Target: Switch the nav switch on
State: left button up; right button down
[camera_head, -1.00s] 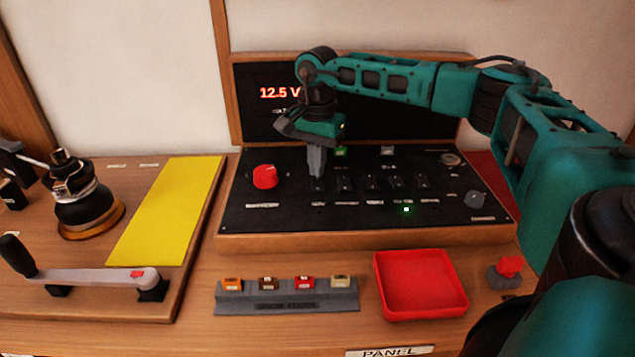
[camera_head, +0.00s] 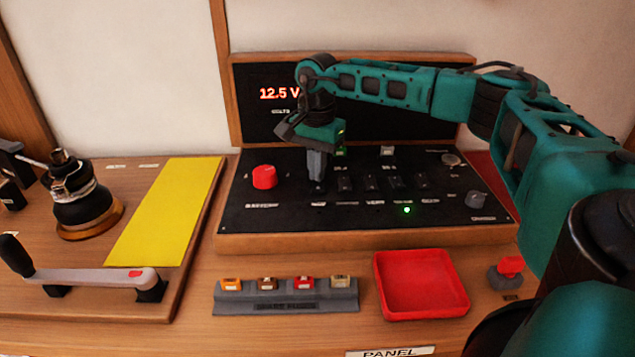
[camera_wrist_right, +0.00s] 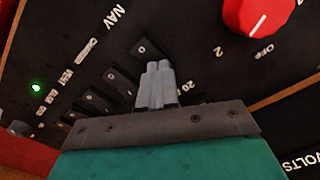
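The nav switch (camera_wrist_right: 142,50) is a black rocker at the end of a row of rockers, near the NAV label (camera_wrist_right: 117,17) in the right wrist view. In the head view it is the leftmost rocker (camera_head: 318,188), mostly hidden by my right gripper (camera_head: 317,180). The grey fingers of that gripper (camera_wrist_right: 157,72) are together with nothing between them. They point down at the nav switch, at or just above it; I cannot tell whether they touch. My left gripper is not in view.
The black panel (camera_head: 270,215) carries a red knob (camera_head: 264,177), other rockers and a lit green lamp (camera_head: 407,210). A display (camera_head: 279,93) reads 12.5 V. In front are a fuse rack (camera_head: 286,307) and a red tray (camera_head: 421,312). A winch (camera_head: 82,200) stands left.

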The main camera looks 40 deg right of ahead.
jog(key=shift+f, duration=0.1)
notch_tip(320, 180, up, 5)
jog(key=p, duration=0.4)
jog(key=shift+f, duration=0.2)
jog(key=shift+r+p, duration=0.55)
jog(key=shift+r, duration=0.65)
jog(key=shift+f, duration=0.1)
